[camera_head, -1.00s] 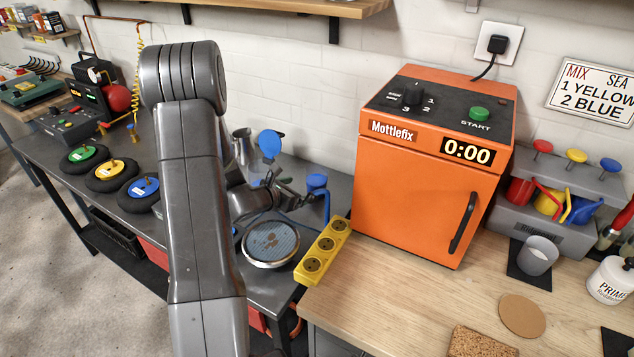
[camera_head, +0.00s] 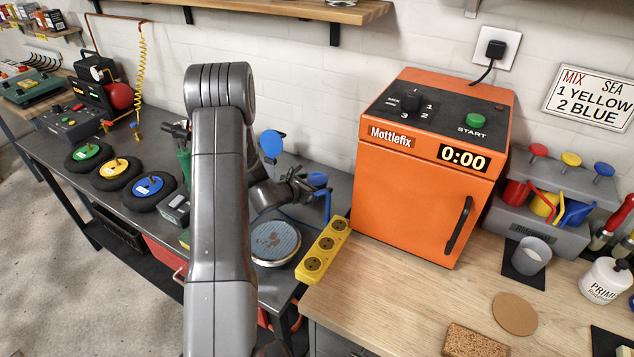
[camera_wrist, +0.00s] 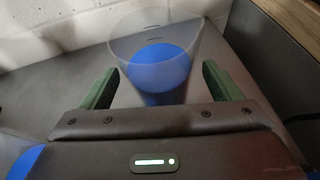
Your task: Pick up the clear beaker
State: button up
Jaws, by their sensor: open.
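A clear beaker (camera_wrist: 122,42) is in the upper middle of the wrist view, its wide rim upward and its lower part hidden behind the gripper body. A blue round shape (camera_wrist: 160,68) shows through its wall; I cannot tell whether it is inside or behind. My gripper (camera_wrist: 159,77) is open, with one green finger at each side of the beaker. There is a visible gap on both sides, and nothing is gripped. In the head view my gripper (camera_head: 300,188) is low over the dark bench, small and partly hidden; I cannot make out the beaker there.
A yellow socket strip (camera_head: 323,250) and a round blue-topped plate (camera_head: 275,242) are close to my gripper. The orange Mottlefix machine (camera_head: 425,170) stands to the right.

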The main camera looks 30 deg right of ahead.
jog(key=shift+c, duration=0.3)
jog(key=c, duration=1.1)
jog(key=shift+c, duration=0.3)
jog(key=shift+r, duration=0.2)
